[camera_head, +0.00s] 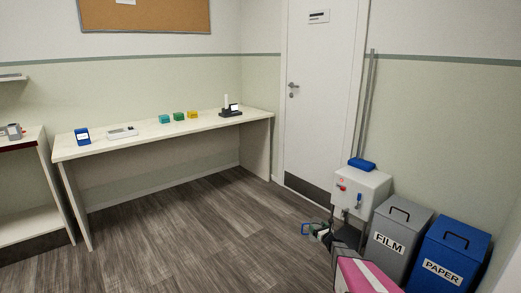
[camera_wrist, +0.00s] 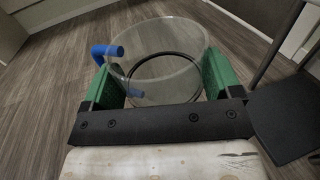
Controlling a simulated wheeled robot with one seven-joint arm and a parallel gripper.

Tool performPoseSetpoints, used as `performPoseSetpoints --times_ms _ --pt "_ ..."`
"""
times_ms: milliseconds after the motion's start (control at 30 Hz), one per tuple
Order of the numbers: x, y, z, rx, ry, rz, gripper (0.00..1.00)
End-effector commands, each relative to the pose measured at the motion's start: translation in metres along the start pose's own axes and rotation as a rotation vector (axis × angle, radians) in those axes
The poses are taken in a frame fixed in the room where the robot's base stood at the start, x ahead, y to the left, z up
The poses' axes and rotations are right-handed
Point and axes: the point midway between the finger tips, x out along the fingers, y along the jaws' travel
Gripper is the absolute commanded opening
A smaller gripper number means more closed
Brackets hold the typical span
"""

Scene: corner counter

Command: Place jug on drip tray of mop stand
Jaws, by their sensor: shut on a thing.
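The clear jug (camera_wrist: 165,62) with a blue handle (camera_wrist: 108,50) is between the green fingers of my gripper (camera_wrist: 158,78) in the wrist view. My gripper is shut on the jug's sides. In the head view my arm partly hides that area.
A grey FILM bin (camera_head: 397,238) and a blue PAPER bin (camera_head: 453,256) stand right of the stand. A thin dark stand leg (camera_wrist: 279,42) rises beside the plate. A long table (camera_head: 150,140) with small items is at the back left. The floor (camera_head: 190,235) left is clear.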

Motion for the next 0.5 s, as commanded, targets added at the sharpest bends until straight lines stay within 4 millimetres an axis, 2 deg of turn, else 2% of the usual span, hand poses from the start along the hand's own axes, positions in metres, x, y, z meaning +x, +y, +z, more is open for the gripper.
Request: performPoseSetpoints --times_ms 33,100,267,500 --pt "-0.011 0.014 0.034 -0.003 -0.003 0.024 0.58" --pt "-0.018 0.027 0.066 -0.003 -0.003 0.058 0.58" --pt "-0.037 0.059 0.139 -0.002 -0.003 0.136 0.58" --pt "-0.076 0.114 0.24 -0.002 -0.002 0.258 0.58"
